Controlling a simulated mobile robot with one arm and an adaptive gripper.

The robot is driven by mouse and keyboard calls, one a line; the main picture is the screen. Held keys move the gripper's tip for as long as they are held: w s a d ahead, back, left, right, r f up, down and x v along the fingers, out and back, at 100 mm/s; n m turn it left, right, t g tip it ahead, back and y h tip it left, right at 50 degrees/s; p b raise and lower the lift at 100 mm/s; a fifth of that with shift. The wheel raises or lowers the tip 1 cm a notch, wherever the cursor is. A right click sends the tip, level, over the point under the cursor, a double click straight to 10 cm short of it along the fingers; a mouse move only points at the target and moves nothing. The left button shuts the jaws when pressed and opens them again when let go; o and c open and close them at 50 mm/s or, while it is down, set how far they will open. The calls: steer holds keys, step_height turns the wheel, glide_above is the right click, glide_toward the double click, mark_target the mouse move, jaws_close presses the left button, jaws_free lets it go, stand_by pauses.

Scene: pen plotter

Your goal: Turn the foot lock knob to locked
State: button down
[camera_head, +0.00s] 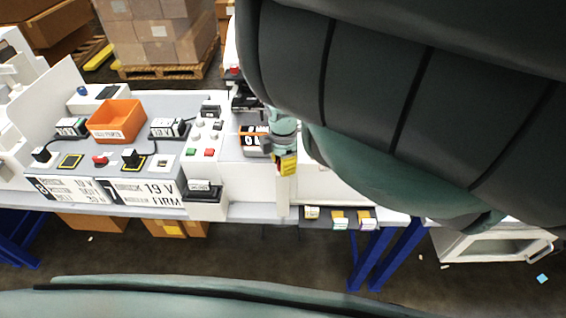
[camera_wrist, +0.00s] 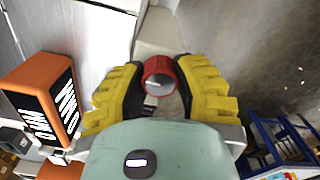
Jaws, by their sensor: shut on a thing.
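A round red knob (camera_wrist: 150,66) with a grey face shows in the wrist view, at the end of a pale narrow post or ledge. I take it to be the foot lock knob; its lock marking cannot be read. My gripper (camera_wrist: 159,76) has its yellow, black-padded fingers on both sides of the knob and is shut on it. In the head view my gripper (camera_head: 286,163) is at the front of the white machine, just above a white upright piece (camera_head: 283,197). The knob is hidden there behind my gripper.
An orange box with a black label (camera_wrist: 42,100) is close left of my gripper in the wrist view. In the head view, an orange tray (camera_head: 116,118) and a small red knob (camera_head: 100,160) are on the left bench. Small items (camera_head: 340,219) lie along the front edge, right of my gripper.

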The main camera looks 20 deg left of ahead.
steer(key=shift+m, duration=0.3)
steer(key=m, duration=0.4)
steer(key=shift+m+b, duration=0.3)
steer(key=m, duration=0.3)
steer(key=shift+w+m, duration=0.1)
steer(key=shift+m, duration=0.2)
steer(key=m, duration=0.4)
steer(key=shift+m+b, duration=0.3)
steer(key=shift+b, duration=0.05)
steer(key=shift+m+b, duration=0.35)
steer(key=shift+m, duration=1.95)
steer(key=c, duration=0.6)
jaws_free()
steer(key=shift+c, duration=0.2)
